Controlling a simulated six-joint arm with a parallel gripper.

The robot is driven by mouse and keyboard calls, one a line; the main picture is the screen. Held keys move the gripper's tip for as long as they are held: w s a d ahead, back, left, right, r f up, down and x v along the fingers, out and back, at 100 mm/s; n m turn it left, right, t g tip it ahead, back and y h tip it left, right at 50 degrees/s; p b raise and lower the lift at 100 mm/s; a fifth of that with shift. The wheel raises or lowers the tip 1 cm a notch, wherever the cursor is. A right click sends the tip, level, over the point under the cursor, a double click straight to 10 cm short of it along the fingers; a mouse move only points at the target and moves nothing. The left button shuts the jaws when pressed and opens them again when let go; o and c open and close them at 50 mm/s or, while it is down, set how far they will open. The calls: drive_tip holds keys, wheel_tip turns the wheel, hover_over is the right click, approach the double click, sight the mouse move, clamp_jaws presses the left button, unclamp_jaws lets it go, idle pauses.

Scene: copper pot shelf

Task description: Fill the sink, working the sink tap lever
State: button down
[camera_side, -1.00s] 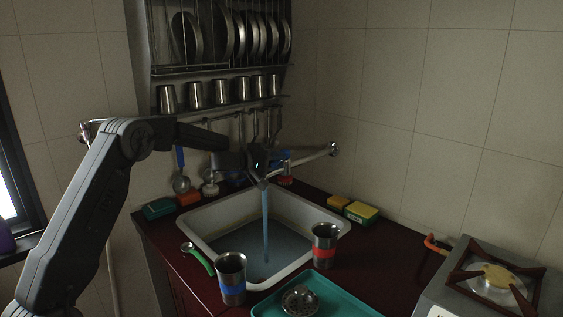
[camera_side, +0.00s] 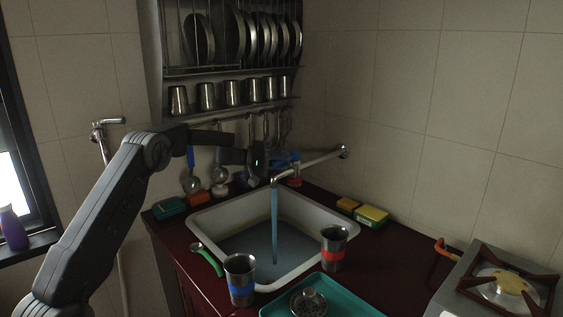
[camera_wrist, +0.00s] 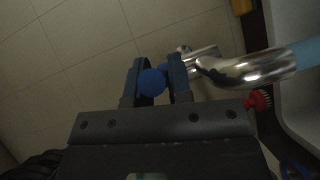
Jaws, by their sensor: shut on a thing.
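The sink (camera_side: 205,222) is a white basin set in a dark red counter, with water (camera_side: 250,243) in its bottom. A bluish stream (camera_side: 274,225) falls from the metal tap spout (camera_side: 310,162) into it. The tap lever has a blue round knob (camera_wrist: 153,82). My gripper (camera_wrist: 156,72) is shut on this knob, one finger on each side; the metal spout (camera_wrist: 245,70) lies right of the fingers in the wrist view. In the side view my gripper (camera_side: 267,161) is at the tap behind the spout's end, and its grip is hard to make out.
A steel cup with a blue band (camera_side: 240,278) and one with a red band (camera_side: 334,250) stand by the sink's near edge. A green-handled tool (camera_side: 208,258) lies left of them. Sponges (camera_side: 371,215) are at right. A teal tray (camera_side: 345,300) and stove (camera_side: 500,290) are in front.

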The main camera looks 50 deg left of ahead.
drive_tip(key=shift+d, duration=0.1)
drive_tip(key=c, duration=1.1)
unclamp_jaws()
drive_tip(key=shift+o, duration=0.2)
drive_tip(key=v, duration=1.4)
